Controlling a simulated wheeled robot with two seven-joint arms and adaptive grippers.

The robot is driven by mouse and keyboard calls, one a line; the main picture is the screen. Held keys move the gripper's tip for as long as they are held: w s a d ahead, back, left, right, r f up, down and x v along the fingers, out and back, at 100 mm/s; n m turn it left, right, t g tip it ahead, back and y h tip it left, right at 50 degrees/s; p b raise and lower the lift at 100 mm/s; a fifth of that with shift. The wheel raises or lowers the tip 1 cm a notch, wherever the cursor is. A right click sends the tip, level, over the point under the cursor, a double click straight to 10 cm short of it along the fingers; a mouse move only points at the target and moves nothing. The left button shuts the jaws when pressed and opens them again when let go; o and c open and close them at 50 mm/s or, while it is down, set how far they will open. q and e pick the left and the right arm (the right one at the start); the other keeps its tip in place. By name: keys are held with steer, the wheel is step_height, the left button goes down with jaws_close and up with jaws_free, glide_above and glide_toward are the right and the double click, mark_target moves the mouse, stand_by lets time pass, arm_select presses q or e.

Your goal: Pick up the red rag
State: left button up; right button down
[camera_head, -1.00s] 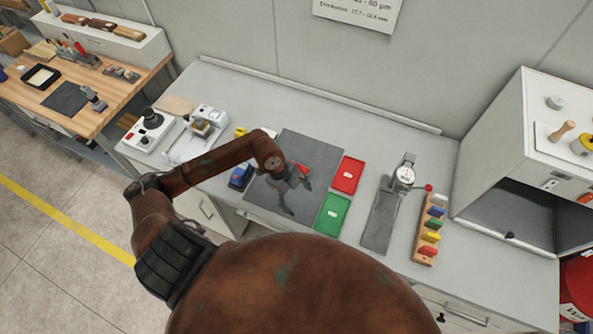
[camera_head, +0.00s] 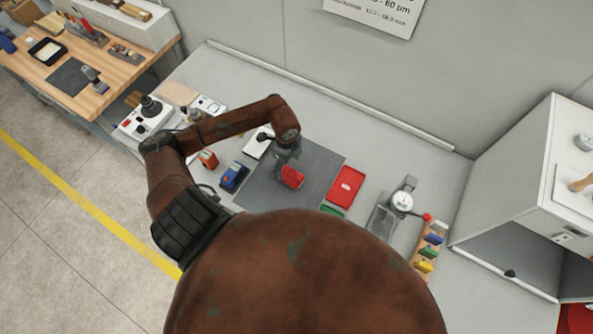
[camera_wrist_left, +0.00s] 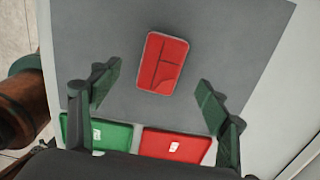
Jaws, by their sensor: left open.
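The red rag (camera_head: 292,177) lies on the grey mat (camera_head: 322,160) on the bench. It looks like a small folded rectangle with crease lines, and in the left wrist view the rag (camera_wrist_left: 163,63) lies flat and whole. My left gripper (camera_head: 286,156) is at the far side of the rag in the head view. In the left wrist view my left gripper (camera_wrist_left: 158,80) is open, its fingers apart on either side of the rag's near end, not visibly touching it. My right gripper is not in view.
A red tray (camera_head: 346,187) and a mostly hidden green tray (camera_head: 333,210) lie beside the mat. A blue device (camera_head: 233,177) stands left of it. A dial gauge stand (camera_head: 401,203) and a rack of coloured pieces (camera_head: 430,250) are to the right. A white cabinet (camera_head: 540,180) stands further right.

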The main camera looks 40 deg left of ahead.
mark_target(291, 176)
arm_select(q)
steer(key=f, duration=0.1)
steer(key=d+f+p, duration=0.1)
steer(key=f, duration=0.1)
steer(key=shift+w+f+p, duration=0.1)
steer(key=shift+f+p, duration=0.2)
step_height(291, 176, down, 3)
steer(key=shift+w+f+p, duration=0.1)
steer(key=shift+w+p, duration=0.05)
steer(key=shift+p, duration=0.2)
steer(key=shift+f, duration=0.1)
steer(key=c, duration=1.3)
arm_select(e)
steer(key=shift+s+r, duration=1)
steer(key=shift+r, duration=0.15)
